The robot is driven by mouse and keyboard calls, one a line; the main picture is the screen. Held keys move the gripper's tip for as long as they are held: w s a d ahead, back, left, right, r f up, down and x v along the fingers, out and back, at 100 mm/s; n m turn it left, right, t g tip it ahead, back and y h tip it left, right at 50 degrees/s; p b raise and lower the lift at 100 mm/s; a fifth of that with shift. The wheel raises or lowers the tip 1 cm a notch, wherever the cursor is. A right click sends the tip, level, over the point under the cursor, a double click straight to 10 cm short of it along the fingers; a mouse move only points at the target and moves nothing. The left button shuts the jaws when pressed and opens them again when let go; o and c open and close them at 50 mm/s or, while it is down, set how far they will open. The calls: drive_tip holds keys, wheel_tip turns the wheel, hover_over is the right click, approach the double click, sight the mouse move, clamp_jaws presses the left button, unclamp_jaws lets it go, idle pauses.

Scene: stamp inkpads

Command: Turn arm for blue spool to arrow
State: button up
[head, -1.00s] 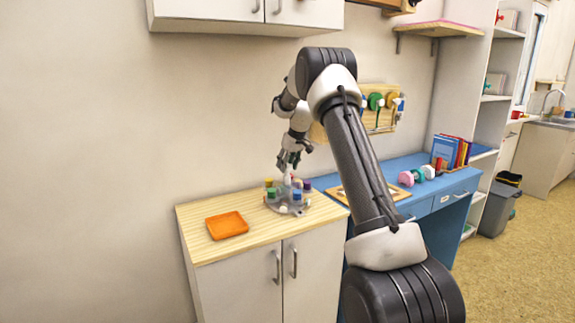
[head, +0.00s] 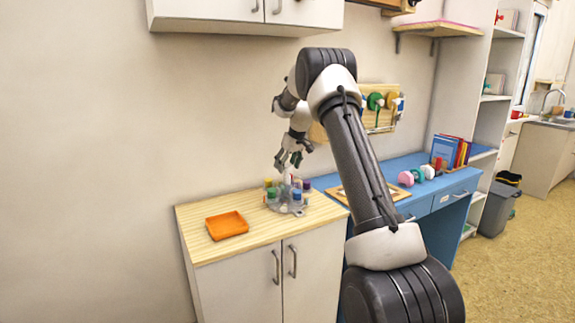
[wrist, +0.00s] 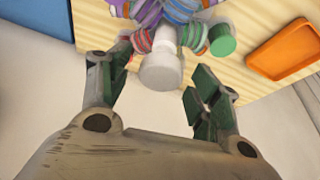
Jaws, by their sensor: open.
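A grey round stand (head: 286,209) with several coloured spools around a pale centre post sits on the wooden cabinet top. A blue spool (head: 297,195) stands at its front right in the head view. My gripper (head: 288,160) is open above the stand, pointing down. In the wrist view, my open gripper (wrist: 156,88) has a finger on each side of the white knob (wrist: 161,70), which appears apart from both fingers. Striped spools and a green-capped one (wrist: 222,40) show beyond the knob. I cannot make out an arrow.
An orange tray (head: 227,225) lies left of the stand on the wooden top (head: 200,247). A blue desk (head: 445,182) to the right holds a wooden frame, coloured objects and books (head: 450,152). The wall is close behind.

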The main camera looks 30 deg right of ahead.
drive_tip(key=shift+r, duration=0.1)
drive_tip(key=v, duration=1.1)
drive_tip(key=shift+s+r, duration=0.2)
drive_tip(key=shift+r, duration=0.15)
drive_tip(key=shift+d, duration=0.1)
